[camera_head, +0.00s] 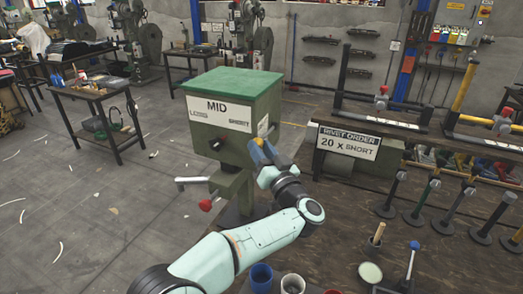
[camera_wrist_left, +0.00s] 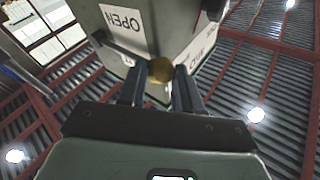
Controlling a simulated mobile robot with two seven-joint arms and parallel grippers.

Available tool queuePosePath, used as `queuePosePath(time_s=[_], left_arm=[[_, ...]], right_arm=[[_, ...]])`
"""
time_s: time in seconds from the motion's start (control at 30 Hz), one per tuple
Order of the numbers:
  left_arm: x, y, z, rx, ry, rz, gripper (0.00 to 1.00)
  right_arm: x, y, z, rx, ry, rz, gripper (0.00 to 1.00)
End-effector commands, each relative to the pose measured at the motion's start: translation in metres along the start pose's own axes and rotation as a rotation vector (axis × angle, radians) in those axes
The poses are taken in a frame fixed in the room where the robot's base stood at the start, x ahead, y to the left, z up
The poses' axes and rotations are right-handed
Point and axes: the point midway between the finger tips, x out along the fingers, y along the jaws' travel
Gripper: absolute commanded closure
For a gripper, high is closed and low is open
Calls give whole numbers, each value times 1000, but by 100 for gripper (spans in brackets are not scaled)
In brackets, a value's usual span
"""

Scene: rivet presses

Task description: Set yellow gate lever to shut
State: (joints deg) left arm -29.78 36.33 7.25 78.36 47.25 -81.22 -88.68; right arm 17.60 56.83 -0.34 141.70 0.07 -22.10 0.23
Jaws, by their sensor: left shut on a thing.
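The green-topped hopper box (camera_head: 221,105) carries a MID / LONG / SHORT label and a black knob on its front. The yellow gate lever knob (camera_wrist_left: 160,69) sits between the fingers of my left gripper (camera_wrist_left: 160,90). In the head view my left gripper (camera_head: 262,150) is at the box's right side, shut on the lever, with a little yellow showing at its tip. An OPEN label (camera_wrist_left: 123,19) appears upside down on the box near the lever. The rest of the lever is mostly hidden by the fingers. My right gripper is in neither view.
A red-knobbed handle (camera_head: 206,204) sticks out below the box. The bench at right holds a RIVET ORDER 20 x SHORT sign (camera_head: 348,142), several dark upright tools, a blue-knobbed lever (camera_head: 414,246) and small cups (camera_head: 293,284). Open floor lies to the left.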

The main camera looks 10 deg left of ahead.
Motion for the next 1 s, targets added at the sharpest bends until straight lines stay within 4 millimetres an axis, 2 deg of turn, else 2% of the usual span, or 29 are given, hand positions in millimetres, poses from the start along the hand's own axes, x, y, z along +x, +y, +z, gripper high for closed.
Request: queuePosePath(time_s=[0.07, 0.1, 0.17, 0.43, 0.57, 0.67, 1.0], left_arm=[[0, -1, -5, -8, 9, -1, 100], [0, -1, -5, -8, 10, -1, 60], [0, -1, -5, -7, 9, -2, 42], [0, -1, -2, -2, 4, -2, 42], [-7, 0, 0, -2, 2, 1, 42], [-22, 0, 0, -3, 2, 2, 42], [-98, 1, 1, -3, 4, 4, 42]], right_arm=[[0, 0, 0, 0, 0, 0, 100], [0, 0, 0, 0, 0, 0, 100], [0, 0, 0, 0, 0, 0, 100], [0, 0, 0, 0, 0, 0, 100], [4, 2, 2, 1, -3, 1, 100], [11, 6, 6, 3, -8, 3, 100], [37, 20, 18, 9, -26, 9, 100]])
